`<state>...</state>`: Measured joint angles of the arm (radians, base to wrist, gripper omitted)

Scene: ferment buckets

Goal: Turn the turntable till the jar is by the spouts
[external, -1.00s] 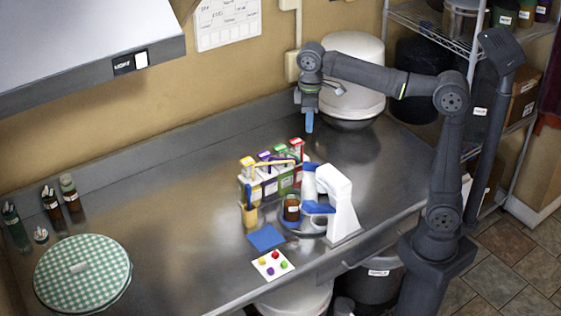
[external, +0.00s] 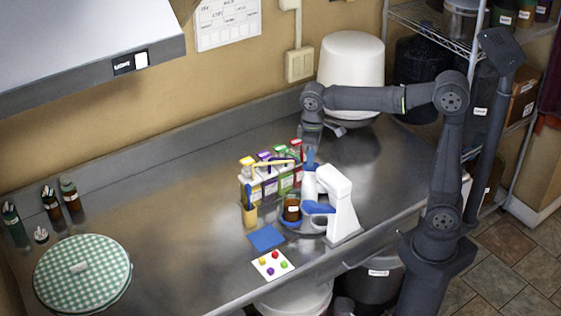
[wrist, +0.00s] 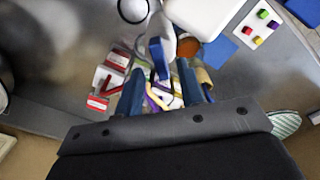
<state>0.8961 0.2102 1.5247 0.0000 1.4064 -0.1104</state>
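The amber jar (external: 291,208) with a white label stands upright in front of the white machine (external: 341,205), above a blue piece (external: 291,223) that may be the turntable's edge. The jar partly shows in the wrist view (wrist: 188,47). A row of small containers (external: 271,187) with yellow, purple, green and red tops is behind and left of the jar; their spouts are not clear. My gripper (external: 311,157) is above the row's right end and the machine's back. In the wrist view its blue fingers (wrist: 160,85) are apart with coloured containers below them.
A tan cup (external: 250,216), a blue pad (external: 267,238) and a white card with coloured cubes (external: 272,264) lie at the front. A white bucket (external: 350,75) stands behind my arm. The counter's left middle is clear up to a checkered round lid (external: 82,272).

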